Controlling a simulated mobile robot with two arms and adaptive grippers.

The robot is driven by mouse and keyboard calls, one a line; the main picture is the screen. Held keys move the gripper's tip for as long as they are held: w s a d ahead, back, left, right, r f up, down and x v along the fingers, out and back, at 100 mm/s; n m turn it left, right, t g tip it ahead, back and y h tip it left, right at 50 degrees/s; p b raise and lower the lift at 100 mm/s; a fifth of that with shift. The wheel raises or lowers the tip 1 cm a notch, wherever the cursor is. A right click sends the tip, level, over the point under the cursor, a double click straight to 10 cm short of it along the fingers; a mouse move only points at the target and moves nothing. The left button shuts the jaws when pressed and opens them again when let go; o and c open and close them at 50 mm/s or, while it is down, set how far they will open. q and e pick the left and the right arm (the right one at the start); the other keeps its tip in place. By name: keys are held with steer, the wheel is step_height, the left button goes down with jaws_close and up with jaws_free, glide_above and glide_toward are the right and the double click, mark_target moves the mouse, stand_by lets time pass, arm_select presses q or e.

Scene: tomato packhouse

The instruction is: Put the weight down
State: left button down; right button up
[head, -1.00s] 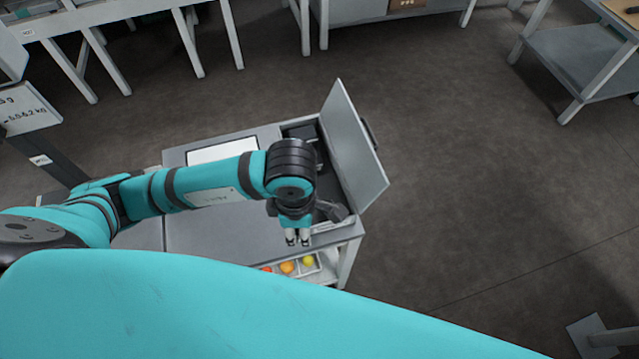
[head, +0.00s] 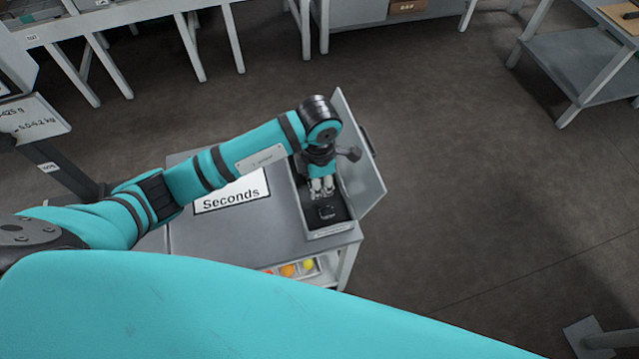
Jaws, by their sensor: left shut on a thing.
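My left gripper (head: 322,191) points down over the open case (head: 330,234) at the right end of the grey table. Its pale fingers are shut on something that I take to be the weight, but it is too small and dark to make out. A dark rounded shape (head: 326,212) shows inside the case just in front of the fingertips; I cannot tell whether it is a weight or a recess. I cannot tell whether the held thing touches the case. My right gripper is not in view.
The case's raised lid (head: 362,165) stands close to the right of my gripper. A "Seconds" sign (head: 231,192) lies on the grey tabletop (head: 235,235). Open floor lies to the right.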

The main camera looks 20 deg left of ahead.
arm_select(q)
steer(key=shift+w, duration=0.5)
steer(key=shift+f+p, duration=0.35)
steer(key=shift+f, duration=1.45)
steer(key=c, duration=1.3)
jaws_free()
steer(key=shift+a+f, duration=0.1)
steer(key=shift+f, duration=0.05)
steer(key=shift+c, duration=0.2)
step_height(320, 180, up, 12)
steer(key=shift+f+b, duration=0.1)
steer(key=shift+b, duration=0.5)
steer(key=shift+r, duration=0.3)
